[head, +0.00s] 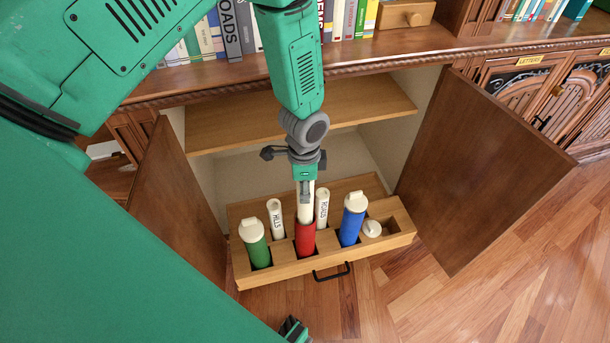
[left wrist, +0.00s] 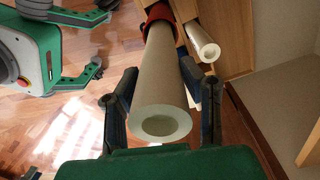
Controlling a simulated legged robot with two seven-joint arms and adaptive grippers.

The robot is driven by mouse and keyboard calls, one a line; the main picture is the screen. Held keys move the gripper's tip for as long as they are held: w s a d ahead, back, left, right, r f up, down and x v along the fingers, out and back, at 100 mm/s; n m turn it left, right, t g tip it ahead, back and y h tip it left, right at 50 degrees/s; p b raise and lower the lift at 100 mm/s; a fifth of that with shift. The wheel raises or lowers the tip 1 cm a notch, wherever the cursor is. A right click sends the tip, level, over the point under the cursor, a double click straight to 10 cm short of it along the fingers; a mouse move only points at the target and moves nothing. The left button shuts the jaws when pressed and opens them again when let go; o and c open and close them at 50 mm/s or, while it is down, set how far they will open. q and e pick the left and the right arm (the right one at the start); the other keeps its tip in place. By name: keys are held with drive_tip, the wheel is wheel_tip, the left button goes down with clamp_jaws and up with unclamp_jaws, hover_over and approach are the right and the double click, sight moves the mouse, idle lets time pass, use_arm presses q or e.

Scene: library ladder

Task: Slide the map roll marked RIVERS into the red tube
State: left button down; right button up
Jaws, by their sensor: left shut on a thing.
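My left gripper (head: 306,188) is shut on a white map roll (head: 305,212), which stands roughly upright above the red tube (head: 305,240). No label shows on the held roll. In the left wrist view the roll (left wrist: 157,85) lies between my left fingers (left wrist: 160,70). The red tube's rim (left wrist: 159,12) is around its far end, so the lower end appears to be in the mouth; how deep, I cannot tell. The red tube stands in a slot of the wooden drawer (head: 285,270). My right gripper (left wrist: 90,48) is open and empty at the left of the wrist view.
The drawer also holds a green tube (head: 254,245) and a blue tube (head: 352,222), both capped, rolls marked HILLS (head: 277,220) and ROADS (head: 322,208), and a loose white cap (head: 372,228). Open cabinet doors (head: 175,195) (head: 485,165) flank it. A shelf (head: 300,115) is above.

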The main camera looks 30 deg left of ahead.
use_arm(q)
wheel_tip(320, 180, down, 6)
drive_tip(key=b, duration=0.3)
idle(0.3)
drive_tip(key=shift+f, duration=0.15)
drive_tip(key=c, duration=1)
unclamp_jaws()
drive_tip(key=shift+o, duration=0.2)
wheel_tip(320, 180, up, 12)
drive_tip(key=shift+f, duration=0.1)
